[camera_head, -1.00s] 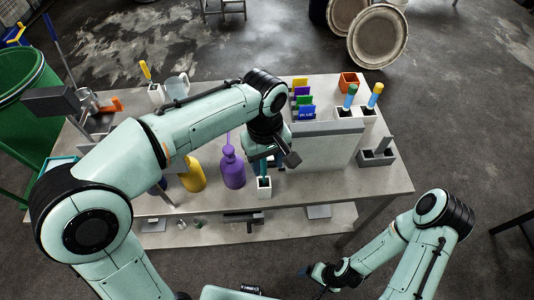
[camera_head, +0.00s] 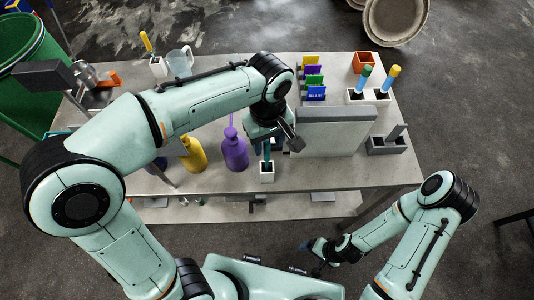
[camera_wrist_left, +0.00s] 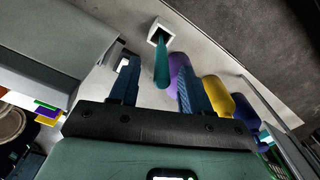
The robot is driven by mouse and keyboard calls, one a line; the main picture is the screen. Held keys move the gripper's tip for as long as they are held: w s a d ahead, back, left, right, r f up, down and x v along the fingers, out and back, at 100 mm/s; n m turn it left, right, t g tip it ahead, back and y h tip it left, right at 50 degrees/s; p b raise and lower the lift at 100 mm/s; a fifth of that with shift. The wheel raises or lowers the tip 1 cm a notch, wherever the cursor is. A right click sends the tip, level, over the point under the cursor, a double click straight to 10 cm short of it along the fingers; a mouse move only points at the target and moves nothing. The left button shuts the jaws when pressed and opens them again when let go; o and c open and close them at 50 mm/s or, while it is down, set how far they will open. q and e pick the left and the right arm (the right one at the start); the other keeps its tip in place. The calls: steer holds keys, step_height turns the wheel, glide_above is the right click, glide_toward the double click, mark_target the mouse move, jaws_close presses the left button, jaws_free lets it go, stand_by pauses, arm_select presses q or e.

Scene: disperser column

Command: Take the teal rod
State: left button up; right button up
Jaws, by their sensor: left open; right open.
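The teal rod (camera_head: 267,153) stands upright in a small white square holder (camera_head: 267,173) near the front edge of the table. My left gripper (camera_head: 279,143) is just above and beside it, partly hiding its upper part. In the left wrist view the rod (camera_wrist_left: 161,66) rises from the holder (camera_wrist_left: 161,31) and shows between the two spread fingers of my left gripper (camera_wrist_left: 156,68). A gap shows on both sides of it; contact cannot be seen. My right gripper (camera_head: 318,254) is low in front of the table, away from the rod, open.
A purple bottle (camera_head: 235,152) and a yellow bottle (camera_head: 194,154) stand left of the rod. A grey panel (camera_head: 333,131) stands close on its right.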

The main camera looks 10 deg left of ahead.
mark_target(267, 150)
arm_select(q)
step_height(267, 150, down, 4)
steer(key=shift+a, duration=0.1)
jaws_close()
